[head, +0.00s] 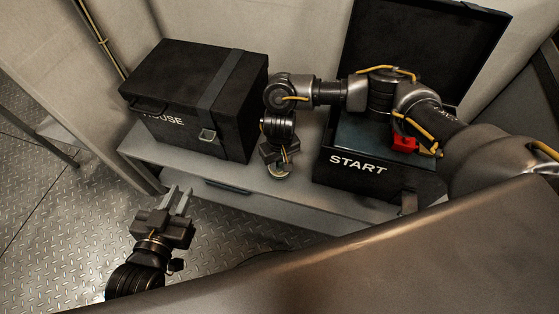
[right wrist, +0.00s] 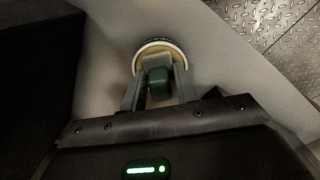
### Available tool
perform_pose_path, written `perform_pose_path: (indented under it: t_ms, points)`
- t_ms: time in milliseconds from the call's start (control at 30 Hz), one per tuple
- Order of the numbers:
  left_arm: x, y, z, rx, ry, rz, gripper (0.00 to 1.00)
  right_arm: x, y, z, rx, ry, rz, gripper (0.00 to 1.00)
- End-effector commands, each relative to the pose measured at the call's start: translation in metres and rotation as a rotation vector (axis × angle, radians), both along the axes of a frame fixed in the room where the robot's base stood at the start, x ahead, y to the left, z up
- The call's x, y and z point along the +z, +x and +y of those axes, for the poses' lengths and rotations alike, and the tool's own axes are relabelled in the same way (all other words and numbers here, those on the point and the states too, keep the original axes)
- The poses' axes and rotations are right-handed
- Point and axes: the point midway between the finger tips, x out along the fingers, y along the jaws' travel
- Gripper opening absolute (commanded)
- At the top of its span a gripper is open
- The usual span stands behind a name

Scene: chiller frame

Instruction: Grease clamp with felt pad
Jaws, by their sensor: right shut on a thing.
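My right gripper (head: 279,166) points down over the grey bench between two black cases. In the right wrist view its fingers (right wrist: 157,82) are shut on a small dark green block (right wrist: 158,75), which looks like the grip of the felt pad. Just beyond the block is a round thing with a pale rim and tan inside (right wrist: 150,48); I cannot tell whether the block touches it. My left gripper (head: 177,201) is open and empty above the floor, left of the bench's front edge. I cannot make out a clamp in either view.
A closed black case (head: 190,92) stands on the bench (head: 235,183) at left. An open black case marked START (head: 375,182) stands at right, its lid (head: 425,45) raised. A red thing (head: 404,144) shows there beneath my right arm. Walls close in behind.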

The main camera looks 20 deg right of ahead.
Motion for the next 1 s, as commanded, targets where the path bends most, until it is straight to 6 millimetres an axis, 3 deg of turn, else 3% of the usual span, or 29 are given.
perform_pose_path:
  t_ms: [1000]
  points:
    - [-0.063,-0.030,0.049,0.119,0.156,0.424,0.20,0.012,0.000,0.000,0.001,-0.001,0.001,0.12]
